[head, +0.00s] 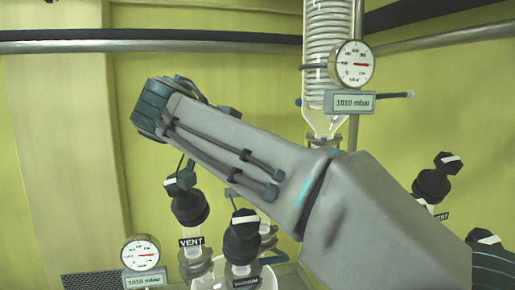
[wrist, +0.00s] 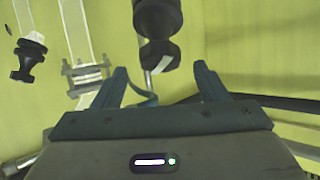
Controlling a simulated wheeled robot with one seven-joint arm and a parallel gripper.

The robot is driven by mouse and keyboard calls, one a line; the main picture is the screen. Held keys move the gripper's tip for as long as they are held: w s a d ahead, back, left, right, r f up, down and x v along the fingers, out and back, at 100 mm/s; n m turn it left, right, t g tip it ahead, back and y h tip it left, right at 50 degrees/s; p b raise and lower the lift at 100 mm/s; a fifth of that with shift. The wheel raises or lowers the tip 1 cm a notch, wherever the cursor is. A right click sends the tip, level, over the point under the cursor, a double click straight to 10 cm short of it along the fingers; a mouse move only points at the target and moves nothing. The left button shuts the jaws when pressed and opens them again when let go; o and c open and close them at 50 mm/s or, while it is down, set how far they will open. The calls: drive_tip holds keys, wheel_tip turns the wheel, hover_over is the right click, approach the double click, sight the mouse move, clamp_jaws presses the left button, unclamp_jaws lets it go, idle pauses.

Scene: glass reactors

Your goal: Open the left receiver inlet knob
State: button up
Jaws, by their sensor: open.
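In the wrist view a black knob (wrist: 157,22) with a white stripe on its end lies ahead of my gripper (wrist: 160,68). My gripper is open; its two fingers stand apart on either side of the knob's lower end in the picture, with no visible contact. Nothing is held. In the head view my arm crosses the middle, and my gripper's fingers cannot be made out. Black knobs labelled VENT (head: 188,207) and VACUUM (head: 241,240) stand below the arm. No label marks the left receiver inlet knob, so I cannot tell for certain which knob it is.
Another black knob (wrist: 27,60) and a metal clamp (wrist: 84,76) are left in the wrist view. In the head view, a gauge (head: 352,66) and glass coil column (head: 330,45) stand behind my arm. Another gauge (head: 141,252) is lower left; a black knob (head: 435,182) is right.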

drive_tip(key=x, duration=0.4)
drive_tip(key=shift+w+d+f+p, duration=0.15)
drive_tip(key=shift+w+p, duration=0.15)
drive_tip(key=shift+w, duration=0.05)
drive_tip(key=c, duration=1)
drive_tip(key=shift+f+n+b, duration=0.1)
drive_tip(key=shift+n+b, duration=0.3)
